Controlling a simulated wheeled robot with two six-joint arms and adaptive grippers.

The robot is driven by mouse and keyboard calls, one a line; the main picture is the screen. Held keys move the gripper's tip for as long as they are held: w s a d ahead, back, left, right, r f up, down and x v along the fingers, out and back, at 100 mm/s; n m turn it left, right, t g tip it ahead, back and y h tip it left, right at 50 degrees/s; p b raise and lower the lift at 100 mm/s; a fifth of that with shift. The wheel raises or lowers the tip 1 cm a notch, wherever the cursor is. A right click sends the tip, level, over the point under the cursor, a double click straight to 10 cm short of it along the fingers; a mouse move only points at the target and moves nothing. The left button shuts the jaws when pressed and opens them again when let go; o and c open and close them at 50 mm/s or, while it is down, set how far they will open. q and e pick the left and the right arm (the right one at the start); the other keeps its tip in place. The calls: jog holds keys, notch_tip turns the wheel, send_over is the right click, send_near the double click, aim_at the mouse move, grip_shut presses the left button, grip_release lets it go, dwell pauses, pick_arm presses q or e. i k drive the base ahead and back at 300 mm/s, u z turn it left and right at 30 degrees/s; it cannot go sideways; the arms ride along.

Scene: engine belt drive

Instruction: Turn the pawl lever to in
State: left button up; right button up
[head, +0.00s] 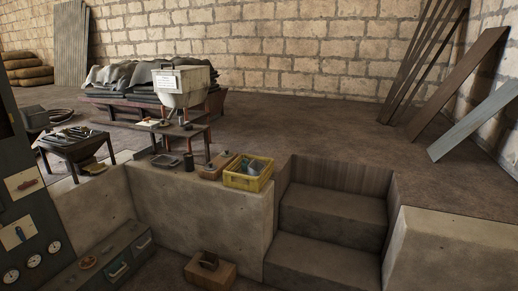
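No part that I can surely name as the pawl lever shows in the head view. At the left edge stands a dark panel (35,212) with pale plates on it. One plate carries a small red handle-like piece (29,184), and a lower plate carries a small blue one (20,233). Both are too small to tell what they are or which way they are set. Neither of my grippers is in view.
Round gauges (33,261) sit low on the panel. A concrete ledge (205,215) bears a yellow crate (233,180). A wooden box (208,273) stands below it. Concrete steps (330,218) rise on the right. A tool table (75,149) stands behind. Open floor lies beyond.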

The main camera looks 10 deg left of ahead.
aim_at(26, 185)
jog(key=i, duration=0.6)
jog(key=u, duration=2.35)
jog(key=i, duration=0.75)
jog(key=z, duration=0.7)
jog(key=i, duration=1.95)
jog(key=z, duration=0.15)
